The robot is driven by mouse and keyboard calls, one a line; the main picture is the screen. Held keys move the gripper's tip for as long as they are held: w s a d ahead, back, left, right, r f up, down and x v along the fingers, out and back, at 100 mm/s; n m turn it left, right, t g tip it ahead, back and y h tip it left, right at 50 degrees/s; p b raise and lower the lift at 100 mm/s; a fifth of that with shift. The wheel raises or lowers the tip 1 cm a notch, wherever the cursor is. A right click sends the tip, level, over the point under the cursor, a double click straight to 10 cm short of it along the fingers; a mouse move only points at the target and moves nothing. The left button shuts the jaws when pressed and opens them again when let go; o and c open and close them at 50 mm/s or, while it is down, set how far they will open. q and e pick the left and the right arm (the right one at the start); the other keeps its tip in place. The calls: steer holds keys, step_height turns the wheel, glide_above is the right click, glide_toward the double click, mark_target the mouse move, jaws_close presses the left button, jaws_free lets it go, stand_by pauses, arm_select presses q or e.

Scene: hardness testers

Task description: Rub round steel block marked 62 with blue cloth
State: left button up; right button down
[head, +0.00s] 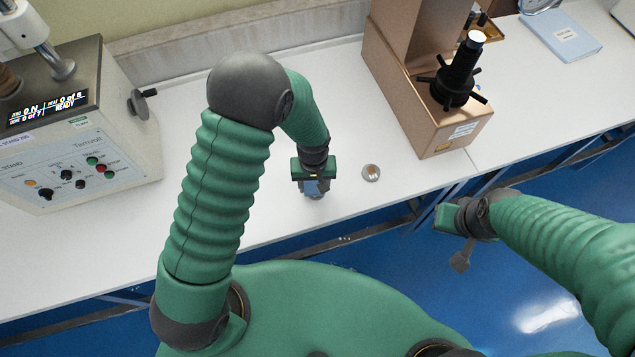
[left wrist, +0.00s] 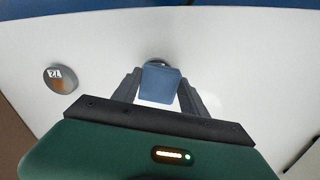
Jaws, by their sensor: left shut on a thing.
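My left gripper (head: 314,190) points down over the white bench and is shut on a folded blue cloth (left wrist: 160,84). The cloth also shows below the gripper in the head view (head: 312,186). A round grey steel block (left wrist: 157,62) shows partly behind the cloth; most of it is hidden, as is any mark. Whether cloth and block touch is unclear. A second round steel block (head: 371,173) with an orange-brown patch lies apart, right of the gripper; the left wrist view shows it too (left wrist: 61,79). Its mark is too small to read surely. My right gripper (head: 460,261) hangs beyond the bench's front edge.
A hardness tester (head: 75,135) with a lit display and buttons stands at left. A copper-coloured tester (head: 425,110) with a black spoked handle stands at right. A blue booklet (head: 562,36) lies farther right. The bench (head: 345,105) is clear behind my left gripper.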

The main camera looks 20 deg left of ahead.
mark_target(314, 187)
arm_select(q)
steer(key=r+p, duration=0.5)
steer(key=shift+s+a+r, duration=0.1)
steer(key=shift+a+r, duration=0.05)
steer(key=shift+a, duration=0.1)
steer(key=shift+r+p, duration=0.35)
steer(key=shift+d+f, duration=0.1)
steer(key=shift+d, duration=0.05)
step_height(314, 187, up, 3)
steer(key=shift+p, duration=1.15)
